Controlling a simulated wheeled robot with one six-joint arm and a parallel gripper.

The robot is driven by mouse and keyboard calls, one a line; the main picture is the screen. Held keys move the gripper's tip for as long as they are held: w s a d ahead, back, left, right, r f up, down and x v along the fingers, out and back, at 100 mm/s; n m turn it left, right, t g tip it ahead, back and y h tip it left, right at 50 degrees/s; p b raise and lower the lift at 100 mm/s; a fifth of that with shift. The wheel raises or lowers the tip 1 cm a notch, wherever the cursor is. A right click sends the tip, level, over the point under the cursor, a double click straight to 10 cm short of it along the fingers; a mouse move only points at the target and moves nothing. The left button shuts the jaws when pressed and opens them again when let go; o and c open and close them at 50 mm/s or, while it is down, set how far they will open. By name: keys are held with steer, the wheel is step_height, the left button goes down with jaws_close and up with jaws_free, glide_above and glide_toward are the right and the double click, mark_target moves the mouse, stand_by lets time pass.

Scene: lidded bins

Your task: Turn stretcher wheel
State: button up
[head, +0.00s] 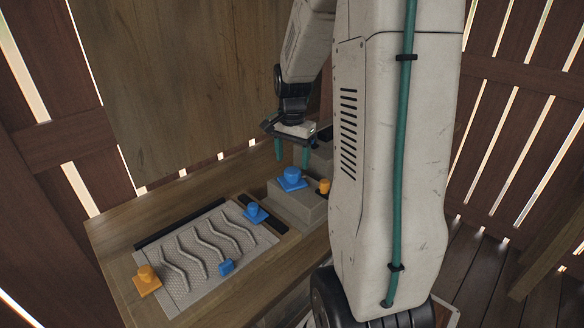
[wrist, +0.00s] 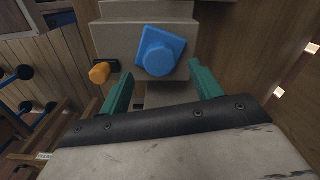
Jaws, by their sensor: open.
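My gripper (head: 291,153) is open and empty, with its two green fingers pointing down above the grey stepped block (head: 305,207). A blue knob on a square blue base (head: 291,179) sits on top of this block, just below my fingers. In the wrist view the blue knob (wrist: 160,51) lies ahead of and between the green fingers (wrist: 162,84), apart from both. An orange knob (head: 324,186) sticks out beside it; it also shows in the wrist view (wrist: 99,73). I cannot tell which part is the stretcher wheel.
A grey panel with wavy ridges (head: 205,255) lies on the wooden bench (head: 125,232). Around it are an orange knob (head: 147,280) and two blue pieces (head: 255,213) (head: 226,267). A wooden board (head: 175,80) stands behind. My arm hides the bench's right side.

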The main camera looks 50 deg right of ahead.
steer(key=shift+r, duration=1.35)
